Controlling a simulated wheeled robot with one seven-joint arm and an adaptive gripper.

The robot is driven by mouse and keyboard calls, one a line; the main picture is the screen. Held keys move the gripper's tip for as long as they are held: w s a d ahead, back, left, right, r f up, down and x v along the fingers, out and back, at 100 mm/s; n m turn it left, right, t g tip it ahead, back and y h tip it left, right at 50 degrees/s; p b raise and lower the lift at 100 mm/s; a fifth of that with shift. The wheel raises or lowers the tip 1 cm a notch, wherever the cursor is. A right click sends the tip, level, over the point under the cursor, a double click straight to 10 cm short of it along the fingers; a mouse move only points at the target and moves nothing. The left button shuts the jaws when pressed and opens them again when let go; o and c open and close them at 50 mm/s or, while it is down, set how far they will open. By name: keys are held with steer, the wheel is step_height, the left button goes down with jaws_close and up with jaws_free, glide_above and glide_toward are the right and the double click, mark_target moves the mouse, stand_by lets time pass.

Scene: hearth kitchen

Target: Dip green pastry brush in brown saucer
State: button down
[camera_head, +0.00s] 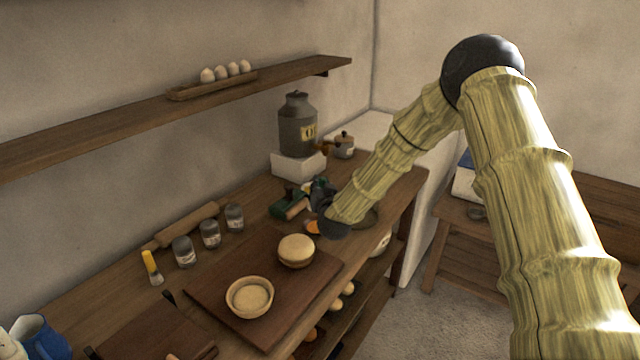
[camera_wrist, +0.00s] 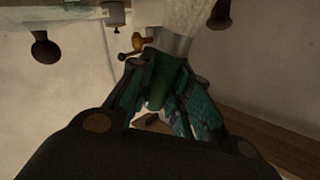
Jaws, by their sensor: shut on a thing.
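My gripper (camera_head: 319,188) is at the far right part of the counter, partly hidden by my own wrist. In the wrist view it is shut on the green pastry brush (camera_wrist: 164,78), whose green handle lies between the fingers. A grey band and a pale end show beyond the handle. A brown dish (camera_head: 370,217), likely the brown saucer, sits on the counter just right of my wrist, mostly covered by my arm. I cannot tell whether the brush touches anything.
A green and tan object (camera_head: 289,207) lies left of my gripper. A grey can (camera_head: 297,125) stands on a white block behind, with a small pot (camera_head: 344,146) beside it. A board (camera_head: 218,287) with a bowl (camera_head: 250,296) and a round lidded thing (camera_head: 296,250) is in front.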

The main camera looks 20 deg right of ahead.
steer(key=f, duration=0.1)
steer(key=f+b, duration=0.1)
steer(key=f, duration=0.1)
steer(key=s+d+f+b, duration=0.1)
steer(key=f, duration=0.1)
steer(key=shift+f, duration=0.1)
steer(key=shift+s, duration=0.1)
stand_by(0.4)
steer(key=shift+s, duration=0.1)
steer(key=shift+f+b, duration=0.6)
stand_by(1.3)
steer(key=shift+r, duration=0.1)
stand_by(0.5)
step_height(320, 180, up, 7)
steer(key=p, duration=0.3)
stand_by(0.7)
stand_by(0.5)
